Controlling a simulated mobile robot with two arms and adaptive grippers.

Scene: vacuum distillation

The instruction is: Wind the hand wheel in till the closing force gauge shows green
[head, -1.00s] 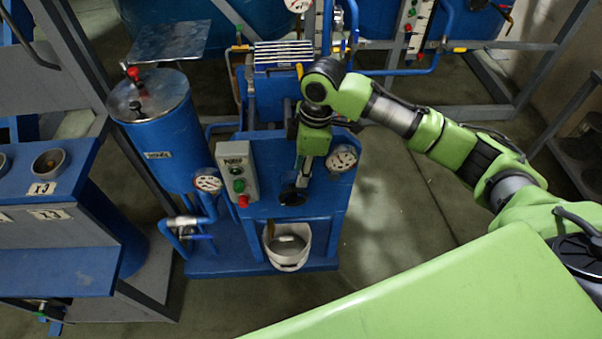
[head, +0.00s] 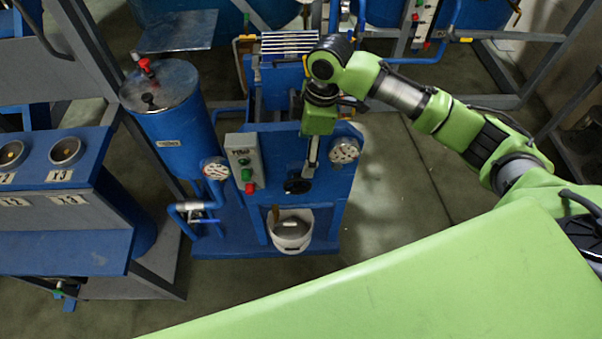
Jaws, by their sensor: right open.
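A small black hand wheel (head: 298,185) sits on the front of the blue press (head: 335,195). My right gripper (head: 310,168) hangs from above in front of the press, fingers pointing down just above and right of the wheel. It is open with nothing seen in it; whether it touches the wheel I cannot tell. A round white gauge (head: 344,150) is on the press to the right of the gripper. A second gauge (head: 215,168) is by the blue tank. Their dials are too small to read, and I cannot tell which shows closing force. My left gripper is not in view.
A grey button box (head: 244,162) stands left of the wheel. A white bucket (head: 290,238) is below it. A blue tank (head: 178,125) with pipework is at left, near a blue rack (head: 60,250). Open floor (head: 400,210) lies to the right.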

